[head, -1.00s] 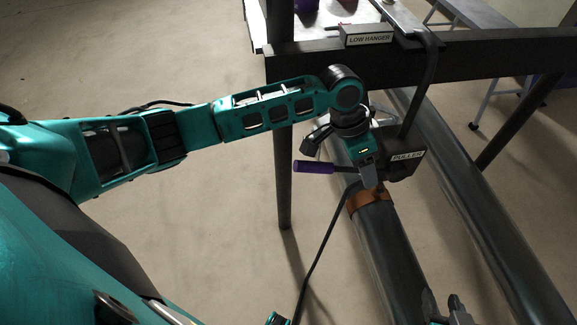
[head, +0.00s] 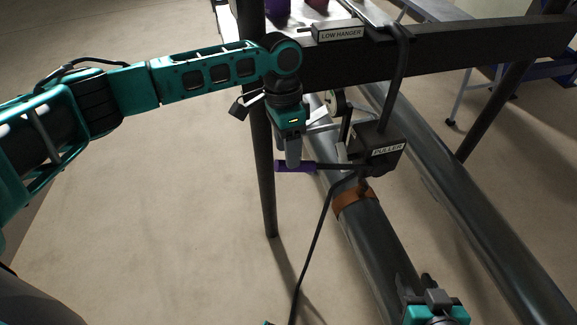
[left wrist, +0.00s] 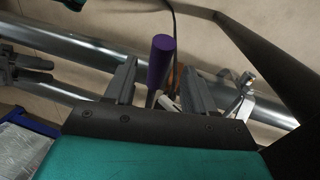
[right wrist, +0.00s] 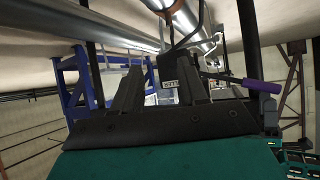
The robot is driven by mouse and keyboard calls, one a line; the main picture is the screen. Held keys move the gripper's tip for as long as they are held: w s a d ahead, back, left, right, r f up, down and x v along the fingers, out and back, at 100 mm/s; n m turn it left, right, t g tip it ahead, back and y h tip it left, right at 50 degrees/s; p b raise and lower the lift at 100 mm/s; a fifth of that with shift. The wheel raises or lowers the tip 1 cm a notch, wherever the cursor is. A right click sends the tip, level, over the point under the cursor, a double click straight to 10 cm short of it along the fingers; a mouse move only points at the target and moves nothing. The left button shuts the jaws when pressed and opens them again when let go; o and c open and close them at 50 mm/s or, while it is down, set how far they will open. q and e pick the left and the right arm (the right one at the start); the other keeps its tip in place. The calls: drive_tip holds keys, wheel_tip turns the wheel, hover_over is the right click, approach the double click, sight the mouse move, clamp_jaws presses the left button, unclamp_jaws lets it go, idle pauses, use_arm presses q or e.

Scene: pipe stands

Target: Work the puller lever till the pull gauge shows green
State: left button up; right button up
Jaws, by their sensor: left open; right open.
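The puller (head: 377,150), a dark box with a white label, sits below the dark beam. Its lever has a purple grip (head: 295,166) pointing left. My left gripper (head: 292,158) is at this grip. In the left wrist view the purple grip (left wrist: 160,62) stands between its two open fingers, nearer the left one. A small round disc (head: 335,102) shows behind the puller; I cannot tell whether it is the pull gauge or read any colour on it. My right gripper (head: 417,285) is open and empty, low over the pipe. The lever grip also shows in the right wrist view (right wrist: 262,86).
A dark pipe (head: 375,235) with an orange band (head: 353,200) runs below the puller, with a second pipe (head: 470,205) to its right. A dark post (head: 262,185) stands just left of the lever. The floor at left is clear.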

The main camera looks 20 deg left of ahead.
use_arm(q)
drive_tip(key=f, duration=0.5)
drive_tip(key=shift+s+d+b, duration=0.25)
drive_tip(key=shift+s+b, duration=0.1)
clamp_jaws()
